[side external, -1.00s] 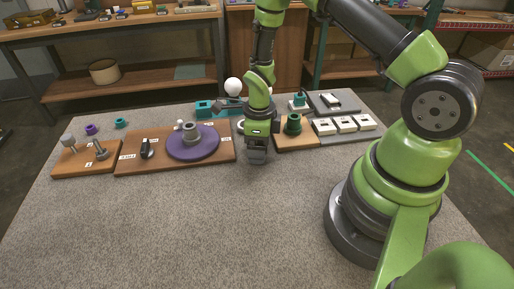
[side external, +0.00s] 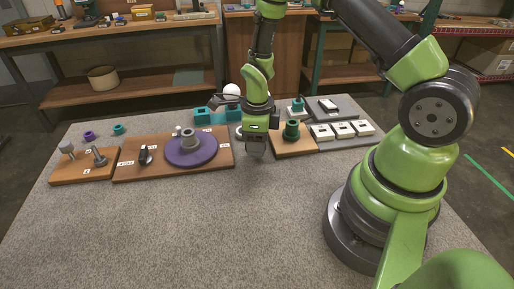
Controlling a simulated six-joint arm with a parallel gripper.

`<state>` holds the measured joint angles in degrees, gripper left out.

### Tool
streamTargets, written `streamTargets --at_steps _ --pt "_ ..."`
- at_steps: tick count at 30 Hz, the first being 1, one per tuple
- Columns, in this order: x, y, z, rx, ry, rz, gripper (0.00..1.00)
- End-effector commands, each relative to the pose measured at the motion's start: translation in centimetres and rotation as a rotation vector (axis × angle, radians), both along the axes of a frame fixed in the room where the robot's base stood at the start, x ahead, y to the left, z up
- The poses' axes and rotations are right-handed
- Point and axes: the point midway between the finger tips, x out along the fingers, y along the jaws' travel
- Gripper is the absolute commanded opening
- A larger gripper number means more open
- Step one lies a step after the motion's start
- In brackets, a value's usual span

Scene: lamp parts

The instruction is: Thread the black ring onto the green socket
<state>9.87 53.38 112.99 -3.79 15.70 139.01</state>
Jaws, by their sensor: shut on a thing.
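The green socket (side external: 291,130) stands upright on a wooden board (side external: 303,148) right of the centre. My gripper (side external: 256,153) points down just left of that board, above the grey table and apart from the socket. It is shut on a dark piece at its tips, which I take to be the black ring. The ring's outline is hard to make out against the dark fingers. Nothing is seen around the top of the socket.
A purple disc (side external: 178,156) with a grey collar lies on a wooden board to the left. White blocks (side external: 343,130) sit to the right of the socket. A teal part (side external: 203,114) and a white ball (side external: 232,90) are behind. The front table is clear.

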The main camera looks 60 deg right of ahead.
Motion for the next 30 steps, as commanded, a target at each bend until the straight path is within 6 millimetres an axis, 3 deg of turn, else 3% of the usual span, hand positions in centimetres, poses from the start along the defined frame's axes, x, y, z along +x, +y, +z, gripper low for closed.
streamTargets --at_steps 6,12,22,30 --pt "0.1 0.0 4.5 -0.001 -0.006 0.0 0.27" --pt "-0.1 -0.9 7.0 -0.001 -0.003 -0.01 0.27" --pt "-3.2 -8.8 9.2 0.0 -0.001 -0.074 0.27" --pt "-4.2 -10.4 8.8 0.001 0.002 -0.079 0.27"
